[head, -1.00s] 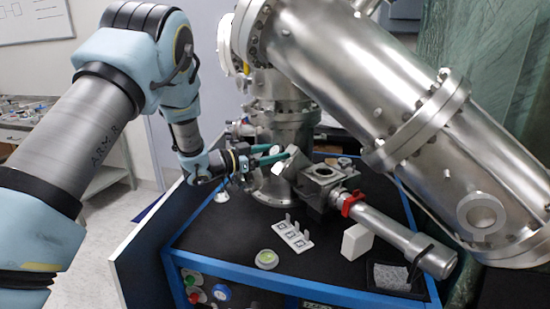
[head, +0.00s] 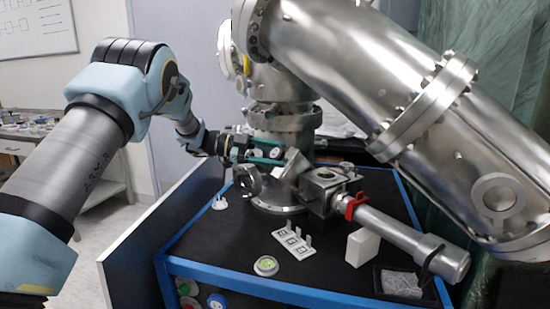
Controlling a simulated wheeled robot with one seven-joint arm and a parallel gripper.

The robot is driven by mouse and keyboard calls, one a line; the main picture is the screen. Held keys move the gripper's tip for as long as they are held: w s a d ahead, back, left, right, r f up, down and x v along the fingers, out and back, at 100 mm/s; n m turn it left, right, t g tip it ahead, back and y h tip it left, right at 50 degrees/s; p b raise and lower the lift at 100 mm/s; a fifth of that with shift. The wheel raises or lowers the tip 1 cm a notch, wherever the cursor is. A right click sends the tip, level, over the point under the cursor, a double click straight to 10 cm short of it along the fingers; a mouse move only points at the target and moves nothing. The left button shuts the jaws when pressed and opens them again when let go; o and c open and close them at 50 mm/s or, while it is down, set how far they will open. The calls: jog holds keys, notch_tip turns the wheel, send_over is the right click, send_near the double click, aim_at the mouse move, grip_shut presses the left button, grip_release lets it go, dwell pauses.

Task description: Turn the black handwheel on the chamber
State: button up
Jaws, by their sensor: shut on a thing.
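The steel chamber (head: 345,50) fills the upper right of the head view, with an upright flanged column (head: 285,118) under its left end. My gripper (head: 283,153) reaches in from the left in front of this column. Its two teal fingers lie one above the other, closed around a small dark part, the black handwheel (head: 266,150). The fingers and wrist hide most of the wheel, so its rim and angle cannot be made out.
A steel valve block (head: 325,185) and a cylinder (head: 395,230) with a red clamp (head: 352,205) lie right of my gripper. A white marker bracket (head: 293,244), a round green-topped item (head: 266,265) and a white block (head: 360,247) stand on the black tabletop. A blue-edged panel (head: 165,235) borders the left.

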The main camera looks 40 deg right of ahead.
jog(key=shift+m+y, duration=0.3)
jog(key=shift+m, duration=0.1)
jog(key=o, duration=1.4)
jog(key=b+v, duration=0.2)
jog(key=v, duration=0.8)
jog(key=shift+w+a+b, duration=0.25)
jog(key=shift+w+b, duration=0.05)
jog(key=shift+w, duration=0.05)
